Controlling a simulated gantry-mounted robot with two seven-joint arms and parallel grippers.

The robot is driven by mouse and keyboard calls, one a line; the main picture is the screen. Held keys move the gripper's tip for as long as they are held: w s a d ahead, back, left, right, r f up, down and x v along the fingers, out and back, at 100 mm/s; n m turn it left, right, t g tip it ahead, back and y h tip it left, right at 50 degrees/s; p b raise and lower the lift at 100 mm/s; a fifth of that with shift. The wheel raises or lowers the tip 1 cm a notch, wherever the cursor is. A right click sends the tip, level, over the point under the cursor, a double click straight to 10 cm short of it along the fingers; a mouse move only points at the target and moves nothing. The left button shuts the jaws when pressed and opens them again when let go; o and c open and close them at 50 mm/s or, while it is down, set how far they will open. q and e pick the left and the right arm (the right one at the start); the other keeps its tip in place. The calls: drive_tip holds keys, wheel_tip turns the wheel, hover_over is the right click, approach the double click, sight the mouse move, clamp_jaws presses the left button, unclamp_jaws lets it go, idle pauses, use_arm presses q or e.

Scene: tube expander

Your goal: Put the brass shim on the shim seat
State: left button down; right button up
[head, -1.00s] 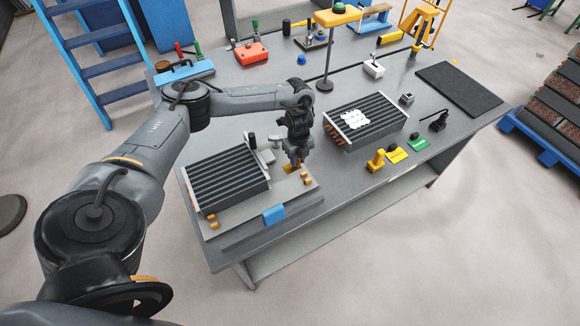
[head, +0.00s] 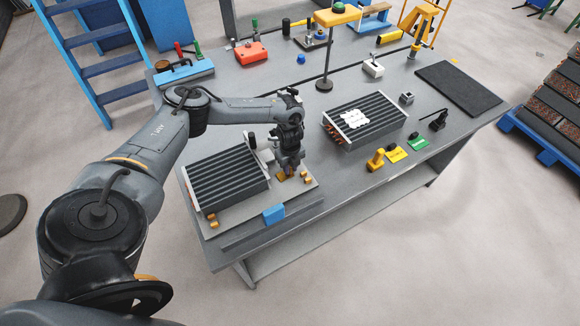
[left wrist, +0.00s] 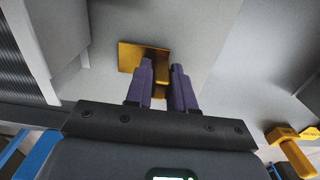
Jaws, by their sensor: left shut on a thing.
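My left gripper (head: 288,173) is over the right end of the grey fixture plate (head: 236,212), beside the near-left finned core (head: 226,178). In the left wrist view its two purple fingers (left wrist: 162,72) are shut on the raised tab of the brass shim (left wrist: 130,57), a flat gold square. The shim also shows small beside the fingers in the head view (head: 282,176). It is over or on a pale grey surface; I cannot tell whether it touches. I cannot make out the shim seat, which may be under the shim. My right gripper is not in view.
Small brass blocks (head: 306,178) stand at the plate's right end. A blue block (head: 273,214) is at its front edge. A second finned core (head: 365,122) and a yellow clamp-like piece (head: 376,160) stand to the right. A lamp-like stand (head: 325,60) rises behind.

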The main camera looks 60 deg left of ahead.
use_arm(q)
drive_tip(key=shift+f, duration=0.1)
drive_tip(key=c, duration=1)
unclamp_jaws()
drive_tip(key=shift+o, duration=0.2)
